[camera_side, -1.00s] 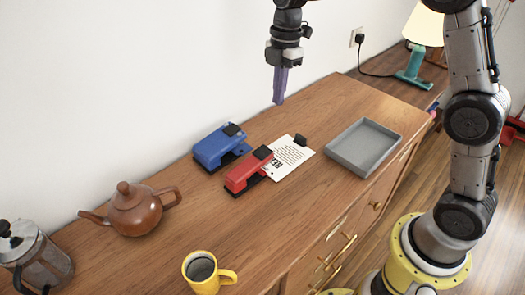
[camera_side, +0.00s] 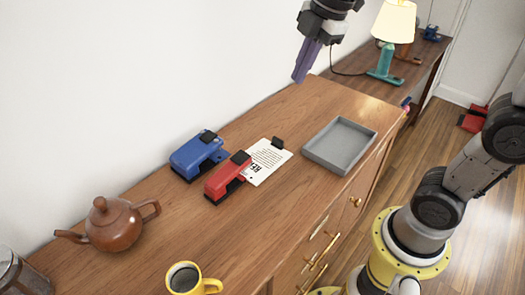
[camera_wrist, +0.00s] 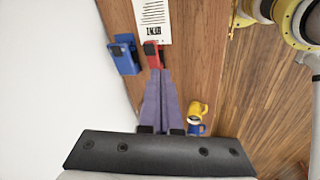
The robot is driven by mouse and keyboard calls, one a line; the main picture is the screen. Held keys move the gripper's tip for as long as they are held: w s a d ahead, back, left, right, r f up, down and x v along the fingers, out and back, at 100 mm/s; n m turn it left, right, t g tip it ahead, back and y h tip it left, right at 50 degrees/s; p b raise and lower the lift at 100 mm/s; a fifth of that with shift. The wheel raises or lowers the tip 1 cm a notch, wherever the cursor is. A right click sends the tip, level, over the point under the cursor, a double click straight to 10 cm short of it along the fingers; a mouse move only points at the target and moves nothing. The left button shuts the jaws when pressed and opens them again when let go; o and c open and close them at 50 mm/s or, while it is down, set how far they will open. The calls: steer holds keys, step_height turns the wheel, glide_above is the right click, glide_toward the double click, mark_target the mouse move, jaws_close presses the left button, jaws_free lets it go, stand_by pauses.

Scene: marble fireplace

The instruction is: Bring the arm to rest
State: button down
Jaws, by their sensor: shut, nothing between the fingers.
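My gripper (camera_side: 299,79) is shut and empty, with its purple fingers together. It hangs in the air above the far end of the wooden cabinet, near the wall, tilted in the side view. In the wrist view its fingers (camera_wrist: 160,75) point toward the red hole punch (camera_wrist: 152,60), with no contact to be seen. My arm's links rise at the right of the side view; its upper part is out of the frame.
On the cabinet (camera_side: 290,215) are a blue punch (camera_side: 195,157), the red punch (camera_side: 225,180) beside a printed sheet (camera_side: 265,163), a grey tray (camera_side: 340,145), a brown teapot (camera_side: 113,225) and a yellow mug (camera_side: 190,280). A lamp (camera_side: 395,20) stands behind.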

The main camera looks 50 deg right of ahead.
steer(key=s+f+m+t, duration=0.1)
steer(key=s+f+m, duration=0.2)
steer(key=s+m, duration=0.4)
steer(key=s+d+f+m+t, duration=0.1)
steer(key=s+f+m, duration=0.3)
steer(key=s+m, duration=0.4)
steer(key=shift+s+d+f+h, duration=0.3)
steer(key=shift+s+h, duration=0.05)
steer(key=shift+h, duration=0.05)
